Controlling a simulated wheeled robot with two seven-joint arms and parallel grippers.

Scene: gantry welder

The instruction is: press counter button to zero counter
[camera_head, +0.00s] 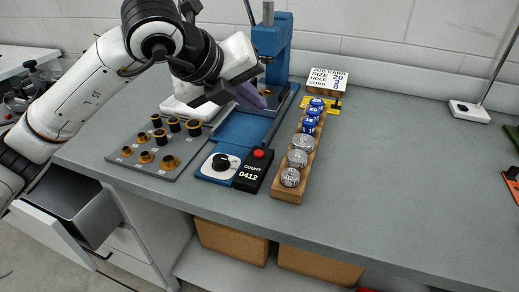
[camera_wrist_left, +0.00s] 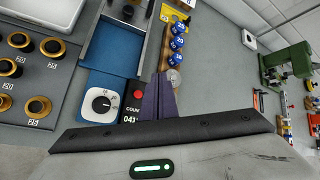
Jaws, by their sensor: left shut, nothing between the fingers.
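The counter (camera_head: 250,178) is a black box marked COUNT that reads 0412, at the front of the blue machine base. Its round red button (camera_head: 259,154) is on top. In the left wrist view the button (camera_wrist_left: 138,95) shows just left of the fingers, and the counter's display (camera_wrist_left: 129,119) is partly cut off by my gripper. My left gripper (camera_head: 252,97) is shut and empty, its purple fingers above the blue base, behind and apart from the button. The fingers also show in the left wrist view (camera_wrist_left: 159,98). My right gripper is not in view.
A white dial (camera_head: 222,163) sits left of the counter. A wooden rack (camera_head: 290,190) of blue and silver discs stands right of it. A grey plate (camera_head: 158,160) holds several black and brass bushings. A job card (camera_head: 328,78) stands behind. The bench (camera_head: 410,160) is clear to the right.

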